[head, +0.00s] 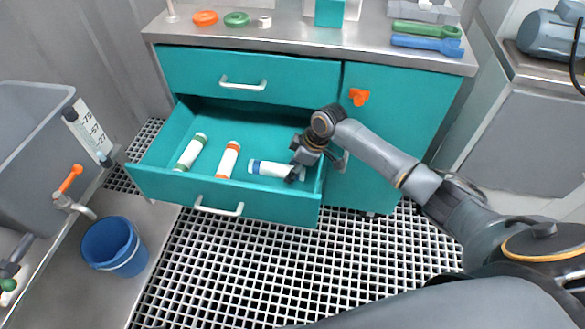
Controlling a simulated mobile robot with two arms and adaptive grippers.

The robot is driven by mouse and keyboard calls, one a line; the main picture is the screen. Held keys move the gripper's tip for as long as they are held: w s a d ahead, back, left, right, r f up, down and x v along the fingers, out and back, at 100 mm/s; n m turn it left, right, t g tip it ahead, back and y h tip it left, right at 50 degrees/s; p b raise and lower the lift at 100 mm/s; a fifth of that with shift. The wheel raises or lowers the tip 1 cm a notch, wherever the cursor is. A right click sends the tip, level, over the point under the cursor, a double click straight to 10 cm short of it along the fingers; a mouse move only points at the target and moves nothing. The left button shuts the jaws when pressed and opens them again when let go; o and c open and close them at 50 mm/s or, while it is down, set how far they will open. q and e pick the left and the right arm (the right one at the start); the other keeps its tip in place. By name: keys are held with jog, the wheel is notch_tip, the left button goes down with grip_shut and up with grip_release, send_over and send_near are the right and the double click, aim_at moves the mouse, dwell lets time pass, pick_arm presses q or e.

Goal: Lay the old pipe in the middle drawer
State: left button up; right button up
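The open teal drawer (225,197) is pulled out of the cabinet, below a shut top drawer (245,78). Three white pipes lie in it: a green-banded pipe (190,152) at the left, an orange-banded pipe (228,160) in the middle, and a blue-banded pipe (268,168) lying crosswise at the right. No label tells which one is old. My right gripper (298,168) is down inside the drawer at the right end of the blue-banded pipe and hides that end. Its fingers are partly hidden, so I cannot tell its grip. My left gripper is not in view.
The steel worktop (345,42) above holds orange and green rings, a teal block and green and blue tools. A grey sink (28,150) and a blue bucket (113,245) stand at the left. The grated floor (230,270) before the drawer is clear.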

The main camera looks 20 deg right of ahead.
jog(key=o, duration=0.4)
jog(key=shift+r, duration=0.35)
pick_arm(q)
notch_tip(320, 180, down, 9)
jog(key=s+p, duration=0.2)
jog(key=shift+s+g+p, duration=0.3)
jog(key=shift+p, duration=0.1)
pick_arm(e)
jog(key=v, duration=1.1)
jog(key=shift+s+r, duration=0.15)
jog(key=shift+r, duration=0.15)
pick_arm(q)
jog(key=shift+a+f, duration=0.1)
